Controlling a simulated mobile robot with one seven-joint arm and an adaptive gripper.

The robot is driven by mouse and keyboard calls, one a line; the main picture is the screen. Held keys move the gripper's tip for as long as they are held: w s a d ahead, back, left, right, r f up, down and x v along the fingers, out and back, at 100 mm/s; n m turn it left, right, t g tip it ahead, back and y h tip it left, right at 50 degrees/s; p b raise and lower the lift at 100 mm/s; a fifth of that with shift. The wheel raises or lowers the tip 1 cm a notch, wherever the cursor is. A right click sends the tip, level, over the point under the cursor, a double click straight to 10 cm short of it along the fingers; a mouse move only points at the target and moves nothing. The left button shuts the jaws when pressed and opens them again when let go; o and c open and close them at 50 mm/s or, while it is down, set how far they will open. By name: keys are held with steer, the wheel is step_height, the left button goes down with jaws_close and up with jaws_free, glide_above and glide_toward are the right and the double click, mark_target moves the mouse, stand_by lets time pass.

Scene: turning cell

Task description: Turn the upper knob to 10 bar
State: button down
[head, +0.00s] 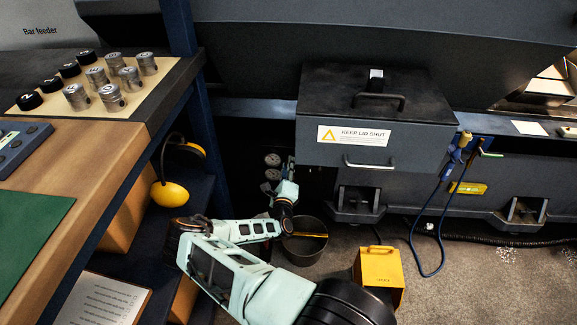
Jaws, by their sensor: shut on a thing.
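Two small round dials, an upper one (272,158) and a lower one (272,174), sit one above the other on the dark machine front, left of the lidded box. Their needles and scales are too small to read. My gripper (290,165) is just right of the dials, pointing away from me at the machine front. It is shut on what appears to be the upper knob, which the fingers and wrist hide. How far the knob is turned cannot be seen.
The lidded box (385,158) overhangs just right of my gripper. A dark bucket (305,245) and a yellow box (380,275) stand on the floor below. A blue table leg (208,130) and a yellow ear defender (169,194) are to the left. A blue hose (413,240) hangs right.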

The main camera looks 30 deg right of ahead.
steer(key=shift+s+f+n, duration=0.1)
steer(key=shift+f+n, duration=0.05)
steer(key=shift+n, duration=0.35)
steer(key=c, duration=1.7)
jaws_free()
steer(key=shift+o, duration=0.2)
steer(key=v, duration=1.2)
